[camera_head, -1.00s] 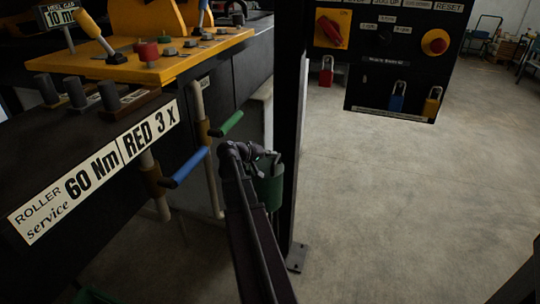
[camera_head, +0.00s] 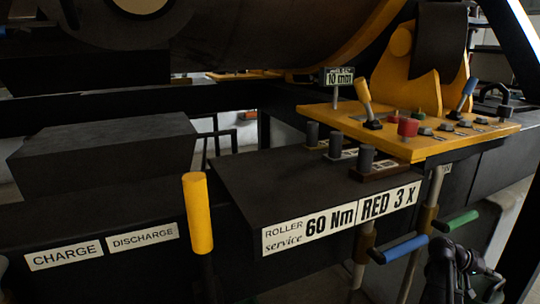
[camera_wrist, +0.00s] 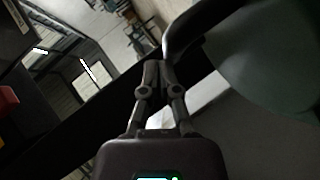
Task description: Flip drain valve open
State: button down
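Two valve-like handles stand on pipes at the right of the head view: a blue one (camera_head: 399,249) and a green one (camera_head: 456,222). I see no drain label on either, so I cannot tell which is the drain valve. Both handles stick out sideways toward the right. My gripper (camera_head: 470,262) is dark, at the lower right of the head view, just right of the blue handle and below the green one in the picture. In the wrist view its fingers (camera_wrist: 159,68) meet near the tips, with nothing visible between them. Neither handle is clearly seen there.
A yellow lever (camera_head: 198,213) stands beside the CHARGE and DISCHARGE labels. A black bench (camera_head: 250,180) carries the "60 Nm" and "RED 3 X" labels. A yellow panel (camera_head: 435,146) with levers and knobs is above the handles. A dark slanted post (camera_head: 525,235) stands at the right.

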aim_at(451, 225)
jog(key=k, duration=1)
